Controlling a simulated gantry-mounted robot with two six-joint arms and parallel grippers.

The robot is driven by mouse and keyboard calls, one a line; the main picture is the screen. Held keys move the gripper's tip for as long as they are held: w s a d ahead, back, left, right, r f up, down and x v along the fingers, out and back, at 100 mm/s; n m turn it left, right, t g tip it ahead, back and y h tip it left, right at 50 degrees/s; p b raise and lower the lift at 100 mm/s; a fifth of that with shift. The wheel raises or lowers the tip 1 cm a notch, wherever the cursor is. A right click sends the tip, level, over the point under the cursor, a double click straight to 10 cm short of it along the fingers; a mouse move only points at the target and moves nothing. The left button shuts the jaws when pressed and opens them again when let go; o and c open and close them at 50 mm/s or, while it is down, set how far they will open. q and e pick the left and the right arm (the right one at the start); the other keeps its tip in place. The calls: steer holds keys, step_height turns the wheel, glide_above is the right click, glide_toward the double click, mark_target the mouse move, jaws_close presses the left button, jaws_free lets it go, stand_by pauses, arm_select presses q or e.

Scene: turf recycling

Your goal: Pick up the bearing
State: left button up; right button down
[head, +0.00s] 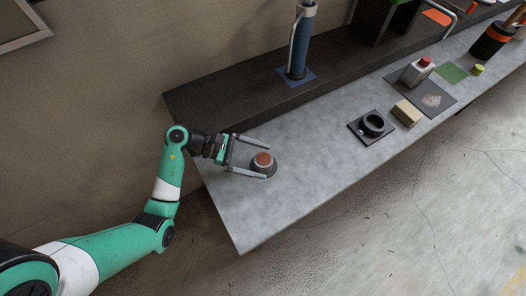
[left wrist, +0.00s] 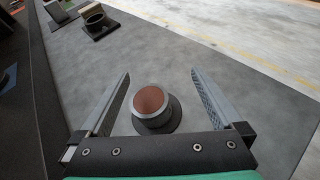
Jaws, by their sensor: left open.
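A round piece with a rust-brown top and grey metal sides, which looks like the bearing (head: 263,161), sits upright on the grey bench top near its left end. My left gripper (head: 268,163) is open, with one finger on each side of it. In the left wrist view the bearing (left wrist: 151,103) stands between the two fingers of my left gripper (left wrist: 161,74), apart from both and nearer the left finger. The near side of its base is partly hidden by the gripper's body. My right gripper is not in view.
Farther right on the bench (head: 300,185) are a black ring on a dark plate (head: 373,124), a tan block (head: 407,113) and a red-topped grey box (head: 417,72). A blue cylinder (head: 296,50) stands on the dark raised ledge behind. The bench around the bearing is clear.

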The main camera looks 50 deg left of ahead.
mark_target(258, 160)
arm_select(q)
steer(key=s+a+f+n, duration=0.1)
steer(key=s+a+f+n+y, duration=0.1)
steer(key=s+a, duration=0.1)
steer(key=shift+t, duration=0.4)
steer(key=shift+s+a+f+n+t+y, duration=0.1)
steer(key=shift+s+a+n+t+y, duration=0.15)
steer(key=shift+a, duration=0.4)
steer(key=shift+s+a+f+n+t+y, duration=0.15)
steer(key=shift+s+a+n, duration=0.2)
steer(key=shift+a, duration=0.25)
steer(key=shift+w, duration=0.15)
steer(key=b+x, duration=0.1)
steer(key=x, duration=0.4)
steer(key=shift+w+d+f, duration=0.1)
steer(key=shift+w+d, duration=0.1)
steer(key=shift+d, duration=0.05)
steer(key=shift+w+d+f, duration=0.1)
steer(key=shift+w+d, duration=0.15)
steer(key=shift+w, duration=0.15)
steer(key=b+x, duration=0.1)
steer(key=x, duration=0.3)
steer(key=shift+w, duration=0.2)
steer(key=shift+w+d, duration=0.3)
steer(key=shift+w, duration=0.05)
jaws_close()
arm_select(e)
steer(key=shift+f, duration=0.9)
